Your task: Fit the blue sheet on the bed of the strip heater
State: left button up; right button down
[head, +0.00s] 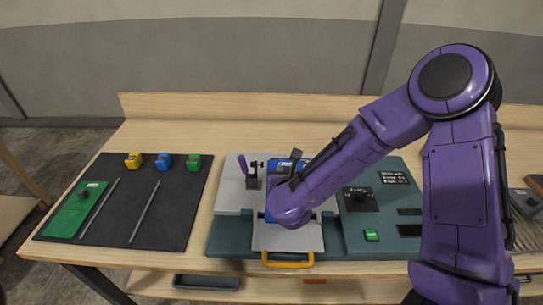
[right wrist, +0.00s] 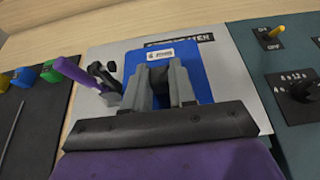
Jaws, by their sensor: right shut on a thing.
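The blue sheet (head: 278,165) is over the pale grey bed (head: 230,197) of the strip heater, partly hidden by my right arm. In the right wrist view the blue sheet (right wrist: 198,72) carries a small white label, and the pale plate (right wrist: 108,53) shows around it. My right gripper (right wrist: 172,75) is shut on the blue sheet, its grey fingers close together in front of the sheet's face. The fingers hide the grasped part. I cannot tell whether the sheet lies flat on the bed or is slightly above it. My left gripper is not in view.
A purple-handled clamp (head: 243,164) stands just left of the sheet. An orange handle (head: 288,264) is at the front. A control panel with a black knob (head: 360,197) is right. A dark mat (head: 120,190) holds a green sheet (head: 75,209), two rods and small coloured blocks.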

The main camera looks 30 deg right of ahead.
jog(key=shift+w+f, duration=0.1)
jog(key=shift+w, duration=0.25)
jog(key=shift+f+b, duration=0.4)
jog(key=shift+s+f+b, duration=0.85)
jog(key=shift+f+b, duration=0.1)
jog(key=shift+f, duration=0.05)
jog(key=shift+s+f+b, duration=0.25)
jog(key=shift+s+b, duration=0.1)
jog(key=shift+s, duration=0.25)
jog(key=shift+s+f+b, duration=0.2)
jog(key=shift+s+b, duration=0.15)
jog(key=shift+s, duration=0.2)
jog(key=shift+f, duration=0.25)
jog(key=w+f, duration=0.2)
jog(key=w, duration=0.1)
jog(key=shift+s+r, duration=0.45)
jog(key=shift+s, duration=0.35)
jog(key=shift+w+a+f+b, duration=0.1)
jog(key=shift+w+f+b, duration=0.15)
jog(key=shift+w+b, duration=0.2)
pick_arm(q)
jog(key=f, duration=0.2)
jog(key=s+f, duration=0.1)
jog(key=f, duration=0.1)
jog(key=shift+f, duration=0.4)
pick_arm(e)
jog(key=shift+s+r, duration=0.1)
jog(key=shift+s, duration=0.05)
